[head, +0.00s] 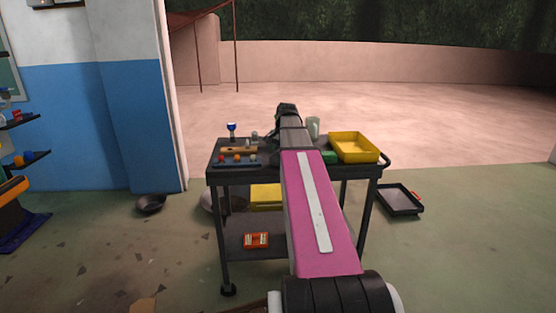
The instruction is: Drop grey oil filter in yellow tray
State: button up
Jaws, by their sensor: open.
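The yellow tray (372,152) sits on the right end of the top shelf of a dark cart. A pale grey-green cylinder (314,124) stands left of the tray, partly hidden behind my arm. A smaller grey piece (254,136) stands on the left half of the shelf. I cannot tell which of these is the grey oil filter. My gripper (287,108) is at the far end of my outstretched arm, above the back of the cart and left of the tray. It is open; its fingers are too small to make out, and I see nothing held.
The cart top (217,152) also holds a blue-topped item (231,129), a wooden block (238,149), several small coloured pieces and a green box (329,157). The lower shelf holds an orange box (256,240). A black tray (400,200) and a dark bowl (151,204) lie on the floor.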

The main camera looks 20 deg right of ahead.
jog(key=shift+w+a+f, duration=0.1)
jog(key=shift+w+f, duration=0.1)
jog(key=shift+f, duration=1.25)
jog(key=c, duration=0.8)
jog(key=shift+r, duration=0.1)
